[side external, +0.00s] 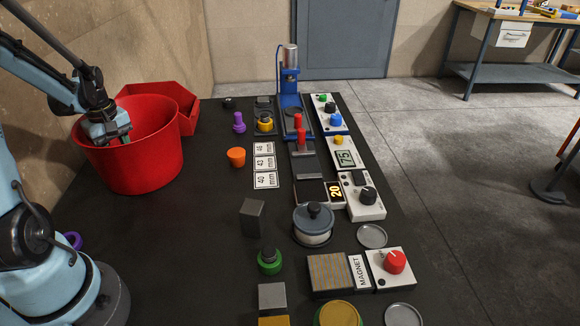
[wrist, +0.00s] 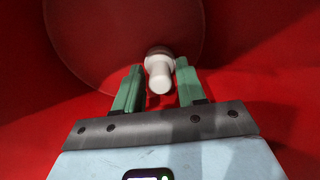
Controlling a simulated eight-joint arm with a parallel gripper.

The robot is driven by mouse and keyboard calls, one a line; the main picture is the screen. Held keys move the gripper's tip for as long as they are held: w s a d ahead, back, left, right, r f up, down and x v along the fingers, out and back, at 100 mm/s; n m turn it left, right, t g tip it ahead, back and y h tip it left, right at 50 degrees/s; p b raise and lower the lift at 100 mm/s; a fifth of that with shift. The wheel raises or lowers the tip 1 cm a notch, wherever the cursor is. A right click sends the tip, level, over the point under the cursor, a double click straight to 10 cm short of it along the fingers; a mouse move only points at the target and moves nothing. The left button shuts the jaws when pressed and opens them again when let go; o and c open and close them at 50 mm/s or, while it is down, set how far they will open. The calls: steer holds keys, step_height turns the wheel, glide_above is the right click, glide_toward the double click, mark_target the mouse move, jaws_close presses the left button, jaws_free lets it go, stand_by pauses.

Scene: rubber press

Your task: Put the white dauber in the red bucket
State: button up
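The red bucket (side external: 135,165) stands at the left of the dark table in the side external view. My gripper (side external: 114,141) reaches down inside its rim. In the wrist view the red bucket wall (wrist: 255,60) surrounds my gripper (wrist: 158,68), whose two green fingers are apart. The white dauber (wrist: 160,74) shows between and just past the fingertips, with gaps beside its handle. It is inside the bucket, in front of the round floor. I cannot tell whether it rests on the floor. The bucket wall hides the dauber in the side external view.
A red bin (side external: 185,105) stands behind the bucket. Purple (side external: 239,123) and orange (side external: 236,157) daubers or knobs stand to its right. A blue press (side external: 290,85), control boxes (side external: 367,198) and a lidded pot (side external: 313,222) fill the table's right side. The table's middle left is clear.

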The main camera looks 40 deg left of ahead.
steer(key=shift+o, duration=0.6)
step_height(320, 180, up, 12)
steer(key=shift+r, duration=0.2)
stand_by(0.3)
